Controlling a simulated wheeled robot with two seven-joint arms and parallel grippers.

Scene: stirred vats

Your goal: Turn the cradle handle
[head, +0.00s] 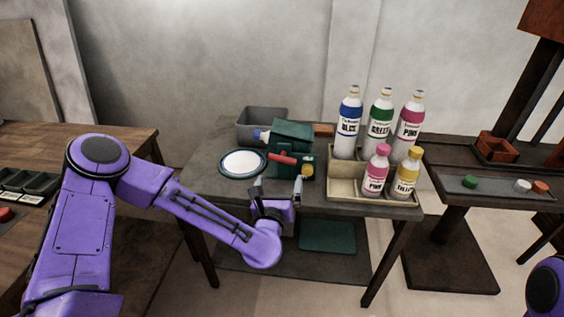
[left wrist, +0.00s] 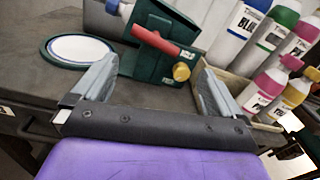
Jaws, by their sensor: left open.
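The green cradle (head: 292,134) stands on the middle table and holds a bottle with a blue cap (head: 261,135) lying on its side. Its red handle (head: 284,159) sticks out on the near side, beside a yellow knob (head: 307,171). The handle also shows in the left wrist view (left wrist: 157,42), beyond my fingers. My left gripper (head: 278,187) is open and empty, just in front of the cradle and apart from the handle. In the left wrist view its fingers (left wrist: 153,90) stand either side of the cradle's front. My right gripper does not show.
A white round plate with a dark rim (head: 243,163) lies left of the cradle. A grey bin (head: 262,119) stands behind. A beige crate (head: 345,185) with several labelled bottles stands close on the right. The table's front edge lies under my left gripper.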

